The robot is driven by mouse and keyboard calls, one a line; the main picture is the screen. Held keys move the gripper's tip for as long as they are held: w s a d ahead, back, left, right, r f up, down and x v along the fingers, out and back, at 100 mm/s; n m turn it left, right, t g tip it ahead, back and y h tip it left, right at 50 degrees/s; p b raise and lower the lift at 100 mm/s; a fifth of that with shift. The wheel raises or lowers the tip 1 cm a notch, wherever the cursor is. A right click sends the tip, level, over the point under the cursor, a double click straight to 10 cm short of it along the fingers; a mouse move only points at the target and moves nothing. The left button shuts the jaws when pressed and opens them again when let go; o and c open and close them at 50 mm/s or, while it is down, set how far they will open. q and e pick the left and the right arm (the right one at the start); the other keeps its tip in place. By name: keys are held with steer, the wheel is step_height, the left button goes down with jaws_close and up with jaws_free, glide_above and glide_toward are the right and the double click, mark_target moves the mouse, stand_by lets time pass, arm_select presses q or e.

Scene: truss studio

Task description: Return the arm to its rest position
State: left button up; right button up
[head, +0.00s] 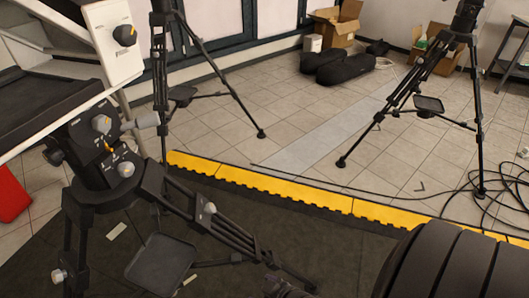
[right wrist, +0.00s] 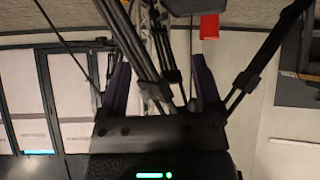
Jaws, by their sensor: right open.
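My right gripper (right wrist: 160,62) shows in the right wrist view with its two dark purple fingers wide apart. I see nothing held between them. Dark tripod legs (right wrist: 262,62) show behind and around the fingers, and I cannot tell how far away they are. In the head view a small dark part shows at the bottom edge, too cut off to tell whether it is the right gripper. My left gripper is in neither view.
A tripod (head: 110,180) with a control head stands close at left beside a white-framed device (head: 115,40). Other tripods (head: 440,70) stand farther back. Yellow edging (head: 270,187) borders the dark mat (head: 330,250). Cables (head: 500,190) lie at right.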

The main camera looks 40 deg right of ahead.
steer(key=s+a+f+g, duration=0.1)
steer(key=s+f+g, duration=0.2)
steer(key=s, duration=0.5)
steer(key=s+a+f+g, duration=0.1)
steer(key=s+f+g, duration=0.2)
steer(key=s+f, duration=0.2)
steer(key=s+a+f+g+h, duration=0.1)
steer(key=s+f+g, duration=0.2)
steer(key=s, duration=0.9)
steer(key=shift+f, duration=0.4)
